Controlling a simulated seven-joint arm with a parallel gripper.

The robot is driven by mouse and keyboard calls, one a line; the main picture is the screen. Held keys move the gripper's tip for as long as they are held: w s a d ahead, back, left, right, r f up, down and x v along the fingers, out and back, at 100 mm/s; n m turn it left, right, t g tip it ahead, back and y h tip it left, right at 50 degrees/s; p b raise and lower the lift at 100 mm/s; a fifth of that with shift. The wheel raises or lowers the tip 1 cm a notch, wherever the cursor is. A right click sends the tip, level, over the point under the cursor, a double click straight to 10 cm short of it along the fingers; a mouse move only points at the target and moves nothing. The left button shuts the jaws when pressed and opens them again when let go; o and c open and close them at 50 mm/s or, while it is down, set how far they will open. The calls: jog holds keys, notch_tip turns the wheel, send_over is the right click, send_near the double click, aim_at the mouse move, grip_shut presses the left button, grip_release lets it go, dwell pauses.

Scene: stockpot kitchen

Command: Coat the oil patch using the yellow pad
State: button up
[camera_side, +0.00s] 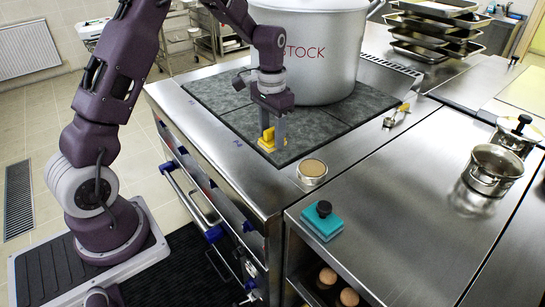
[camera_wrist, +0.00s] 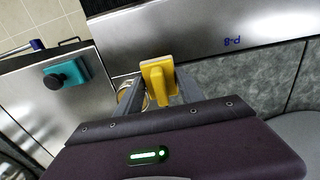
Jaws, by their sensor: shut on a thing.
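My gripper (camera_side: 273,132) is shut on the yellow pad (camera_side: 268,137) near the front corner of the dark stove top. In the wrist view the yellow pad (camera_wrist: 158,80) sits between my two fingers, with a pale layer along its far edge. The pad is low over the stove surface; I cannot tell whether it touches. I cannot make out a distinct oil patch in either view. The surface right under the pad is hidden by the pad and fingers.
A large stockpot (camera_side: 310,50) stands on the stove top just behind my gripper. A small round tin (camera_side: 312,171) and a teal pad with a black knob (camera_side: 322,220) sit to the front right. A small pot (camera_side: 492,169) stands farther right. The steel counter (camera_side: 400,220) between is clear.

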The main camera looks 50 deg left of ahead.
aim_at(290, 135)
jog(key=shift+w+a+f, duration=0.4)
jog(key=shift+a+f, duration=0.3)
jog(key=shift+f, duration=0.3)
jog(key=shift+w+a+f, duration=0.4)
jog(key=shift+a+f, duration=0.3)
jog(key=shift+f, duration=0.3)
jog(key=shift+w+a+f, duration=0.4)
jog(key=shift+a+f, duration=0.3)
jog(key=shift+f, duration=0.3)
notch_tip(290, 135, down, 2)
jog(key=shift+w+f, duration=0.1)
jog(key=shift+w, duration=0.85)
jog(key=shift+c, duration=0.5)
jog(key=shift+w, duration=4.85)
jog(key=shift+s+a, duration=0.15)
jog(key=shift+a, duration=1)
jog(key=shift+s, duration=5.7)
jog(key=shift+w+a, duration=0.2)
jog(key=shift+a, duration=0.85)
jog(key=shift+w, duration=5)
jog(key=shift+w+r, duration=0.2)
jog(key=shift+w, duration=0.45)
notch_tip(290, 135, up, 8)
